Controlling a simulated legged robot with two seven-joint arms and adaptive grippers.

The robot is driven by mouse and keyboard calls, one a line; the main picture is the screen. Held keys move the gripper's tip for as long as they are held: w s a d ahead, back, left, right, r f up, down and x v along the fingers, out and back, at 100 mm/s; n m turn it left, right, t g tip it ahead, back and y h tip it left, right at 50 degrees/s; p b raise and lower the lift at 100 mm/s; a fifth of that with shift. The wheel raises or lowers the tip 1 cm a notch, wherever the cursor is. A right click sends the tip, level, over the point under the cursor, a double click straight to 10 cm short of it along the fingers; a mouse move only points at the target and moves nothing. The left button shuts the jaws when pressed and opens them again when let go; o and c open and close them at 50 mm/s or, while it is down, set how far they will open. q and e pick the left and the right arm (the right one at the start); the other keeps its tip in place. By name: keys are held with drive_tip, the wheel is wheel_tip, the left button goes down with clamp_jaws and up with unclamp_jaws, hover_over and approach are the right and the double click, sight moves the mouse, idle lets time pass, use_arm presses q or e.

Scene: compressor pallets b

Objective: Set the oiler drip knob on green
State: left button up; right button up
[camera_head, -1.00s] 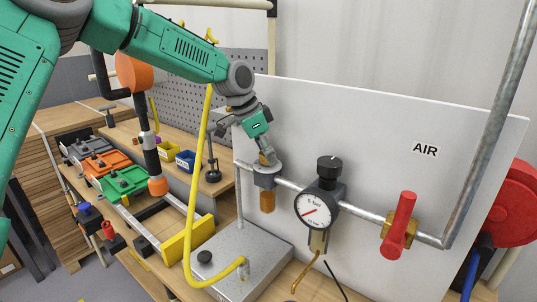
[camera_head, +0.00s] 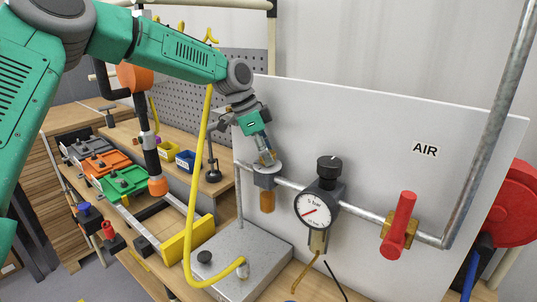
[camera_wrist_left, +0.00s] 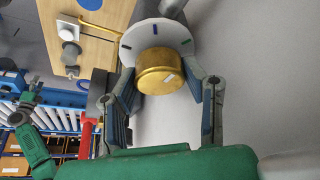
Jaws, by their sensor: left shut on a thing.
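The oiler's brass drip knob (camera_wrist_left: 158,72) shows in the left wrist view, in front of a pale round dial (camera_wrist_left: 140,38). The dial bears a green mark (camera_wrist_left: 186,42), a blue mark (camera_wrist_left: 155,29) and a dark mark (camera_wrist_left: 126,46). A white line on the knob's face lies at its lower right, not beside the green mark. In the head view the oiler (camera_head: 267,200), with its amber bowl, hangs on the pipe. My left gripper (camera_head: 267,159) comes down from above and is shut on the knob, its fingers on either side. My right gripper is not in view.
Right of the oiler are a pressure gauge (camera_head: 314,210) with a black knob (camera_head: 329,167) and a red valve handle (camera_head: 402,222) on the pipe. A white panel (camera_head: 450,180) stands close behind. A yellow hose (camera_head: 190,220) loops at the left.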

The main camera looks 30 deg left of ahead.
use_arm(q)
drive_tip(key=o, duration=0.7)
drive_tip(key=shift+w+a+r, duration=0.1)
drive_tip(key=shift+w+r, duration=0.15)
drive_tip(key=shift+r, duration=0.05)
drive_tip(key=shift+o, duration=0.8)
drive_tip(key=shift+s+f, duration=0.1)
drive_tip(key=shift+f, duration=0.05)
drive_tip(key=v, duration=1.2)
drive_tip(key=shift+a, duration=0.2)
drive_tip(key=shift+f, duration=0.15)
